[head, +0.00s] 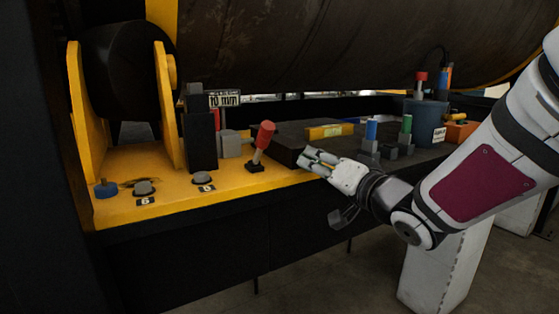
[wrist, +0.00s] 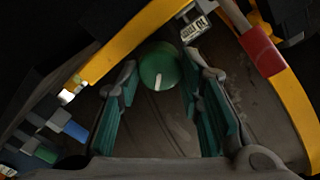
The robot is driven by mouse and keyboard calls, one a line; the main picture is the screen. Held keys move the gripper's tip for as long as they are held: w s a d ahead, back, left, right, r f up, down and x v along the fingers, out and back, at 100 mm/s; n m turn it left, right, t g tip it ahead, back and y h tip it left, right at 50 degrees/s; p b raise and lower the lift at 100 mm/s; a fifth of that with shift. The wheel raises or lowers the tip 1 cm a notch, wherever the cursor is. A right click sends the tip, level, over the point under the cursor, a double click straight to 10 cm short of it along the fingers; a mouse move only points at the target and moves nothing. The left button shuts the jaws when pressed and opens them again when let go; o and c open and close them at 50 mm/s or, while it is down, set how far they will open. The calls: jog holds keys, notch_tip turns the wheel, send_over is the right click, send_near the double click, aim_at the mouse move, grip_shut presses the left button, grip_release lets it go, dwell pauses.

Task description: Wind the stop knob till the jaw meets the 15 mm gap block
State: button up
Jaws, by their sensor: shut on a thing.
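A round green knob (wrist: 158,68) with a white pointer mark sits between the fingertips of my gripper (wrist: 160,85) in the wrist view. The two teal finger pads flank it, and my gripper is shut on it. In the head view my gripper (head: 312,157) is at the front edge of the dark bench, and its fingers hide the knob. A grey block (head: 231,144) stands beside a black upright (head: 200,135); I cannot tell whether either is the jaw. A yellow labelled block (head: 325,131) lies on the dark plate behind my gripper. Its label is unreadable, and I cannot pick out the 15 mm gap block.
A red-handled lever (head: 263,140) stands left of my gripper. A sign reading 10 mm (head: 225,99) is behind it. Blue (head: 372,129) and green (head: 406,124) pegs stand to the right, before a blue-grey bucket (head: 425,125). A large dark cylinder (head: 300,45) hangs above.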

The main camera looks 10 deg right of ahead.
jog(key=m+p, duration=0.1)
jog(key=m, duration=0.1)
jog(key=m+p, duration=0.1)
jog(key=m, duration=0.2)
jog(key=shift+f+m, duration=0.2)
jog(key=shift+m, duration=0.1)
dwell(0.5)
jog(key=o, duration=1.2)
jog(key=shift+c, duration=0.2)
jog(key=shift+r, duration=0.15)
notch_tip(320, 180, up, 10)
